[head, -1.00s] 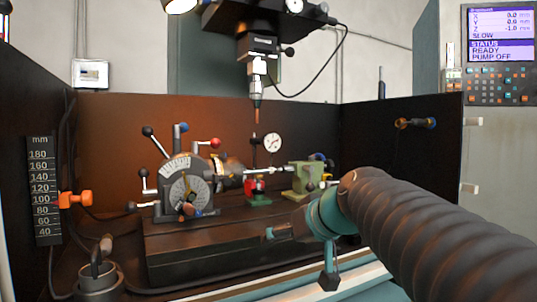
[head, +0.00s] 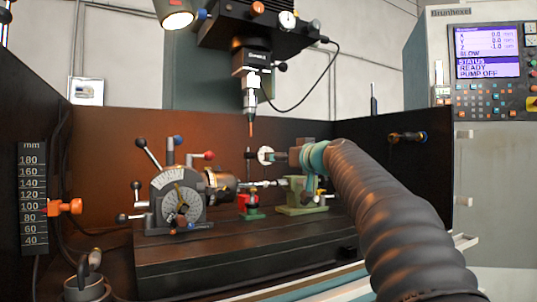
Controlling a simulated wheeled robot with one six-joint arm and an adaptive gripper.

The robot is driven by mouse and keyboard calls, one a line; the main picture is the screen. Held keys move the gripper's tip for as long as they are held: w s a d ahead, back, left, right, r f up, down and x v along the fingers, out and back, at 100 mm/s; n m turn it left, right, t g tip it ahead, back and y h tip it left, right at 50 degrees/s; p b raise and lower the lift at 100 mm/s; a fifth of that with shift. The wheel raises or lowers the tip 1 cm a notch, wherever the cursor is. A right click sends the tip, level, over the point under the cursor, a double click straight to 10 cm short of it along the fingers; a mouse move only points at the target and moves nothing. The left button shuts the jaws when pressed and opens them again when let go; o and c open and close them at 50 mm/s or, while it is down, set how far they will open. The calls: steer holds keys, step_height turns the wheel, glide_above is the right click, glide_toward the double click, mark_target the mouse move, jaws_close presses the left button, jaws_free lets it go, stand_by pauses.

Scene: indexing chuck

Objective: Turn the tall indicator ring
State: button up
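The tall dial indicator (head: 265,154), with a white face and a ring around it, stands upright behind the green tailstock. It stands under the mill spindle. My gripper (head: 280,157) is raised to the height of the dial, its tip pointing left at the dial's right edge. The gripper overlaps or nearly meets the ring in this view. Whether it touches the ring is too small to tell. The fingers are seen edge-on and small, so whether they are open or shut cannot be told.
The indexing head (head: 178,200), with several knobbed levers, stands at left on the dark table (head: 240,262). The green tailstock (head: 300,197) is below my gripper. The spindle tool (head: 250,105) hangs above the dial. Dark enclosure walls (head: 400,170) bound the sides and back.

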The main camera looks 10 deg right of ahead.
steer(key=p+x, duration=0.3)
steer(key=x, duration=0.5)
steer(key=shift+w+f, duration=0.1)
steer(key=shift+w, duration=0.05)
